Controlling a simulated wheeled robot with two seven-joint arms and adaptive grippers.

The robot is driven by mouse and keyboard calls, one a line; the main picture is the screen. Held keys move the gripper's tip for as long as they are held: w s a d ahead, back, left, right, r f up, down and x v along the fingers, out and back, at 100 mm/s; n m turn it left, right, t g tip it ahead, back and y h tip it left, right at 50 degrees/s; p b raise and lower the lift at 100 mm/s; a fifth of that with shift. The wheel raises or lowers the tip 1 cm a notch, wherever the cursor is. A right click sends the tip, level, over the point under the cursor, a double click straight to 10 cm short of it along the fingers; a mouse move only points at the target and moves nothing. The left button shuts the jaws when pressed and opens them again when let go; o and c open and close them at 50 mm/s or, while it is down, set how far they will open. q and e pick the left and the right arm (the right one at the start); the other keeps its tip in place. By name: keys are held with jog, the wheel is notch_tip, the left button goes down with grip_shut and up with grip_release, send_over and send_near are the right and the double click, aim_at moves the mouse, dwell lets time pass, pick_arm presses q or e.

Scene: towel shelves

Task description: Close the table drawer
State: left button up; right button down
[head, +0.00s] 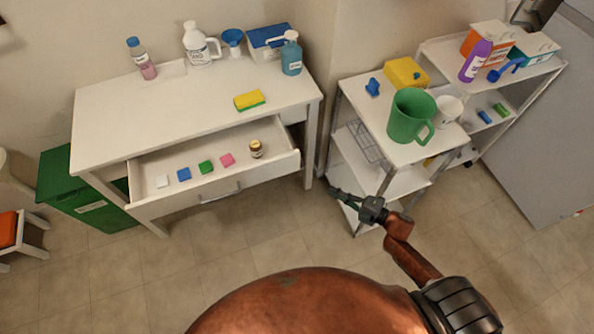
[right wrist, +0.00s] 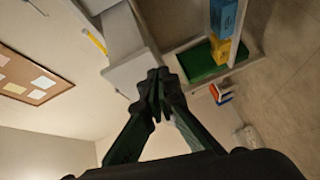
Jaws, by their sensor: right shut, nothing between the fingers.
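The white table (head: 160,117) stands against the wall at the left of the head view. Its wide drawer (head: 280,165) is pulled out toward me, with a handle (head: 220,193) on its front. In it lie small white, blue, green and pink blocks and a small brown jar (head: 256,149). My right gripper (head: 334,191) is to the right of the drawer front, apart from it, beside the right table leg and the shelf cart. It is shut and empty. The right wrist view shows its fingers (right wrist: 158,85) together. My left gripper is not in view.
Bottles, a funnel, a blue box and a sponge (head: 249,100) stand on the tabletop. A white cart (head: 347,98) with a green pitcher (head: 408,115) is close to my right gripper. Floor before the drawer is clear.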

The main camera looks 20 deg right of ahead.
jog(key=a+r+n+g+y, duration=0.1)
jog(key=a+r+n+y, duration=0.25)
jog(key=r, duration=0.25)
jog(key=shift+h, duration=0.35)
jog(key=x, duration=0.4)
jog(key=b+x, duration=0.1)
jog(key=x, duration=0.3)
jog(key=w+d+b+x, duration=0.1)
jog(key=x, duration=0.3)
jog(key=shift+f, duration=0.2)
jog(key=shift+w+d, duration=0.1)
jog(key=shift+w, duration=0.35)
pick_arm(q)
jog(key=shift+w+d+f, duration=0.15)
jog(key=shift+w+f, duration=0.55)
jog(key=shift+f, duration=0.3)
jog(key=shift+b, duration=0.3)
